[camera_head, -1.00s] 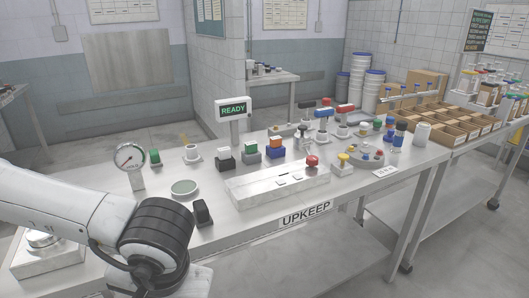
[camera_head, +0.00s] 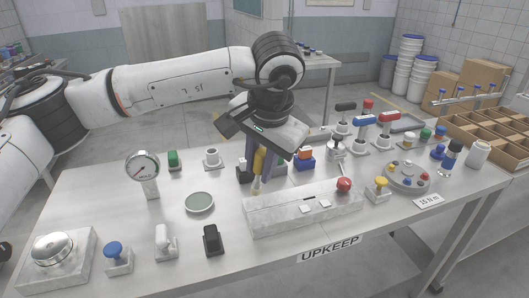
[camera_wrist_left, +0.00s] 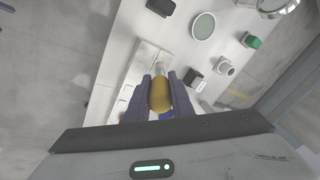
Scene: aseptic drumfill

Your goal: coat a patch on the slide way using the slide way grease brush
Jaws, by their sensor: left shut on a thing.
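The brush has a yellow handle (camera_head: 259,160) and points down, its pale lower end near the back left edge of the slide way. I cannot tell if it touches. My left gripper (camera_head: 257,170) is shut on the handle; in the left wrist view the two dark fingers (camera_wrist_left: 160,98) flank the yellow handle (camera_wrist_left: 160,92). The slide way looks to be the long pale grey block (camera_head: 290,212) at the table front, with small light plates on top and a red knob (camera_head: 344,184) at its right end. My right gripper is in neither view.
A round dish with a grey-green surface (camera_head: 199,203) lies left of the block. A dial gauge (camera_head: 142,168), a black rocker-like piece (camera_head: 212,240) and a blue knob (camera_head: 114,256) stand further left. Several valves and a round knob plate (camera_head: 407,178) crowd the right. Bare table lies around the dish.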

